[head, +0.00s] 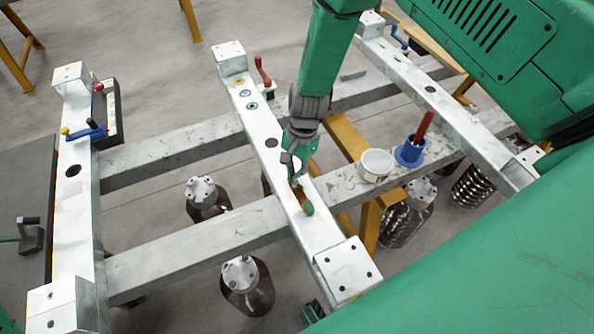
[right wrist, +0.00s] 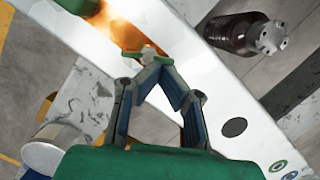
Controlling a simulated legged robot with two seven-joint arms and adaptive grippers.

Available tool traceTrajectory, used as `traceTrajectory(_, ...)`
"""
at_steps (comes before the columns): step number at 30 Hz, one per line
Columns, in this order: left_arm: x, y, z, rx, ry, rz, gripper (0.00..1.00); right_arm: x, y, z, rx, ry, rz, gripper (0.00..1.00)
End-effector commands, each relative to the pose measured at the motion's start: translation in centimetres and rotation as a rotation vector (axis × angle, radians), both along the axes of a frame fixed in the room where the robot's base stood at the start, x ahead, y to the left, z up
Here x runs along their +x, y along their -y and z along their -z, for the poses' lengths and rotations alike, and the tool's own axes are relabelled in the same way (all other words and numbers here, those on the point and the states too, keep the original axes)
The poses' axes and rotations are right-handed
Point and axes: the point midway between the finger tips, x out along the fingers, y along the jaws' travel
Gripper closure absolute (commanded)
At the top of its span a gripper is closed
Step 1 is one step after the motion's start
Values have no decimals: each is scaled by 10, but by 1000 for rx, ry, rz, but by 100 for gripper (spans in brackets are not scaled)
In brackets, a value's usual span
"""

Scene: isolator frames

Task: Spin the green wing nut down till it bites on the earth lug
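The green wing nut (right wrist: 147,56) stands on the white crossbar beside the orange, copper-coloured earth lug (right wrist: 112,32), which lies flat along the bar. In the head view the lug (head: 302,194) shows just below my right gripper, with a green end piece (head: 309,209) beyond it. My right gripper (head: 290,167) reaches down from above; in the right wrist view its fingertips (right wrist: 150,66) come together at the wing nut, with wings showing either side. The nut is hidden by the gripper in the head view. Any gap under the nut cannot be seen. I cannot make out my left gripper.
The white crossbar (head: 268,150) rests across grey beams. Brown insulators (head: 247,288) hang below. A red lever (head: 262,72) rises near the far end of the bar.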

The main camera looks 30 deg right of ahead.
Motion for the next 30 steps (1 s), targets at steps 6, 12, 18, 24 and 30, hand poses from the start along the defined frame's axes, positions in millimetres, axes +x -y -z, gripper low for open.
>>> traceTrajectory(6, 0, 0, 4, 0, 0, 0, 37, -3, -9, 1, 9, -8, -156, 100)
traceTrajectory(12, 0, 0, 5, 0, 0, 0, 37, -3, -11, 1, 10, -9, -247, 100)
traceTrajectory(18, 0, 0, 6, 0, 0, 0, 37, -4, -11, 1, 11, -11, -293, 100)
traceTrajectory(24, 0, 0, 6, 0, 0, 0, 37, -5, -11, 1, 11, -13, -303, 100)
traceTrajectory(30, 0, 0, 6, 0, 0, 0, 37, -6, -11, 1, 11, -13, -303, 100)
